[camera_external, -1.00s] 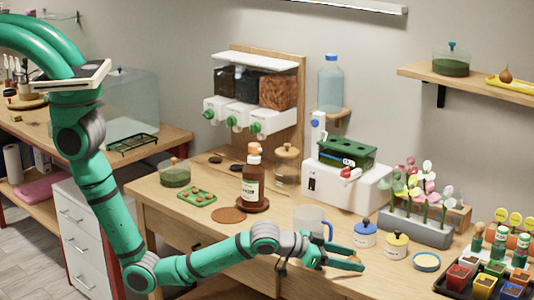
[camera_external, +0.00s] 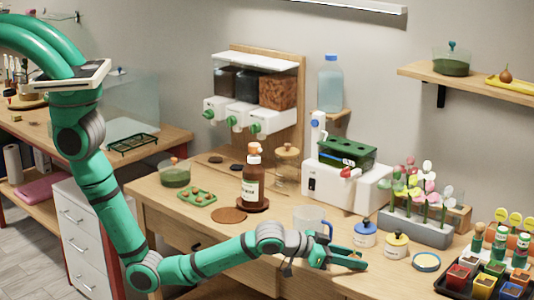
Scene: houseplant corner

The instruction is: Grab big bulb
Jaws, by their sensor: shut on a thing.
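A brown bulb (camera_external: 505,76) with a pointed top sits in a yellow tray (camera_external: 511,86) on the wall shelf at the upper right, far from my gripper. My gripper (camera_external: 354,257) is low over the front of the wooden table, right of the clear jug with the blue handle. Its green fingers point right and are closed on a small brownish thing (camera_external: 353,253). The fingers hide most of that thing, and I cannot tell for sure what it is.
The clear jug (camera_external: 309,217) stands close behind my gripper. A blue-lidded pot (camera_external: 365,237) and a yellow-lidded pot (camera_external: 397,248) stand to its right. A brown bottle (camera_external: 252,185) and a green tray (camera_external: 196,198) with small brown pieces are farther left.

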